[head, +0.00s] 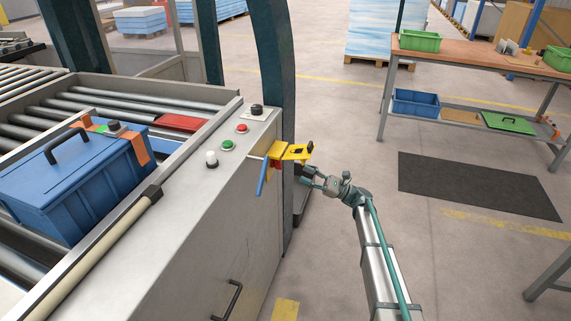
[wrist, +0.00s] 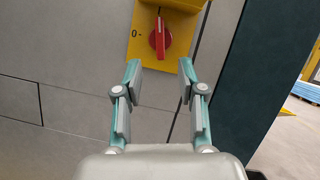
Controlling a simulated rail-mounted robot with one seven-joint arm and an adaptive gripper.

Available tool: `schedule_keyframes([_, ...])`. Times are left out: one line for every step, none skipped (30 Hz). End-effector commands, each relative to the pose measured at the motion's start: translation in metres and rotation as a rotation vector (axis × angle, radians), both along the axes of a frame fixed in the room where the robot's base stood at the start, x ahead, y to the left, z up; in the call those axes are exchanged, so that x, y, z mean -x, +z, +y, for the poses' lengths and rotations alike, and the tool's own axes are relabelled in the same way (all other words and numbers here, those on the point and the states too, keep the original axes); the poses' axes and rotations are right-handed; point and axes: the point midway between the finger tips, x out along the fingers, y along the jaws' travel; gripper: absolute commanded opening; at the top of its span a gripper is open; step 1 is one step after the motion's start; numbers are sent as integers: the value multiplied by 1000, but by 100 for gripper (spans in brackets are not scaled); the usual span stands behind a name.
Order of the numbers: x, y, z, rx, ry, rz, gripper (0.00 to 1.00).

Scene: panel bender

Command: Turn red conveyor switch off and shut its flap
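The red switch (wrist: 160,40) is a rotary knob on a yellow plate (wrist: 137,50) in the wrist view. Its grip stands upright, with a pale line at its upper part, and a "0" mark lies to its left. The yellow flap (head: 298,151) sticks out from the machine side above the switch, so it looks open; its underside crosses the top of the wrist view. My gripper (wrist: 159,70) is open and empty, its fingertips apart just below the knob. In the head view my gripper (head: 305,176) is beside the yellow fitting, partly hidden under the flap.
A blue lever (head: 262,177) hangs beside the yellow fitting. Green (head: 227,145), red (head: 241,128), white (head: 211,159) and black (head: 257,110) buttons sit on the console top. A dark post (head: 276,60) rises behind the switch.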

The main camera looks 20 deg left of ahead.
Motion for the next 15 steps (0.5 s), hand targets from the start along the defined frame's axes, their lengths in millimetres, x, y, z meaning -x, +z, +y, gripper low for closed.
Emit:
schedule_keyframes([1, 3, 6, -1, 2, -2, 40])
schedule_keyframes([2, 5, 10, -1, 2, -2, 40])
schedule_keyframes([3, 7, 16, 0, 1, -2, 40])
schedule_keyframes([4, 9, 21, 0, 2, -3, 40])
schedule_keyframes([4, 11, 26, 0, 2, -3, 40])
schedule_keyframes([5, 14, 32, 0, 2, -3, 40])
schedule_keyframes([6, 16, 37, 0, 2, -4, 40])
schedule_keyframes([7, 18, 42, 0, 2, -4, 40])
schedule_keyframes([7, 20, 49, 1, 1, -4, 40])
schedule_keyframes([8, 22, 53, 1, 1, -4, 40])
schedule_keyframes([9, 24, 58, 1, 1, -4, 40])
schedule_keyframes([9, 26, 63, 1, 1, -4, 40])
schedule_keyframes([10, 27, 67, 1, 0, -4, 40])
schedule_keyframes([11, 29, 71, 1, 0, -4, 40])
schedule_keyframes([11, 30, 75, 1, 0, -4, 40])
